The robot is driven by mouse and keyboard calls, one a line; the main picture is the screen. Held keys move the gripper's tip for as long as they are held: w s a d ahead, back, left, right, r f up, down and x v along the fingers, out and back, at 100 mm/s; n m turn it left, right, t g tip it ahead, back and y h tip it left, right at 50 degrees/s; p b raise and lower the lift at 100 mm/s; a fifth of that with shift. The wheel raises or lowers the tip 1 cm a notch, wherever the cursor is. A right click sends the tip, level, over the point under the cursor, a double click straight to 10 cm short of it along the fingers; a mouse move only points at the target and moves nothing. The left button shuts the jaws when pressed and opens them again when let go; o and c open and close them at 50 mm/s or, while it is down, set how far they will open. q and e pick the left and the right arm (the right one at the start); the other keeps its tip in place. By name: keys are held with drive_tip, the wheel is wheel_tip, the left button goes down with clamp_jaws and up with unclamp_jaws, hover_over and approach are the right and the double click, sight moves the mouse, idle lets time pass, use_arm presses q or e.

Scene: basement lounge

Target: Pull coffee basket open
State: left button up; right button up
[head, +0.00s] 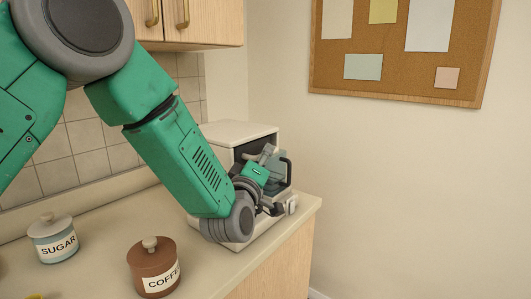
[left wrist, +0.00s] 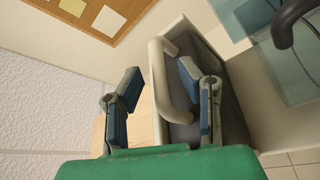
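The white coffee machine (head: 240,131) stands at the right end of the counter. In the left wrist view, the beige handle (left wrist: 172,85) is a bar standing out from a pale edge beside a dark grey surface (left wrist: 225,95). My left gripper (left wrist: 157,88) is open, one finger on each side of the handle; I see a gap on the left finger's side. I cannot tell how far the basket is out. My right gripper is not in view.
A glass carafe (left wrist: 255,15) with a dark handle (left wrist: 297,18) is close to the gripper. A sugar jar (head: 54,240) and a coffee jar (head: 153,268) stand on the counter (head: 100,255). Cabinets (head: 205,22) hang above. Open space lies right of the counter.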

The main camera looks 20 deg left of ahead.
use_arm(q)
drive_tip(key=shift+w+d+r, duration=0.2)
drive_tip(key=shift+w+d, duration=0.05)
drive_tip(key=shift+w, duration=0.5)
drive_tip(key=shift+a, duration=0.4)
clamp_jaws()
drive_tip(key=s+d+b, duration=0.1)
drive_tip(key=s+d, duration=0.3)
drive_tip(key=d, duration=0.7)
drive_tip(key=shift+s+d, duration=0.15)
drive_tip(key=shift+d, duration=0.25)
drive_tip(key=shift+f, duration=0.1)
unclamp_jaws()
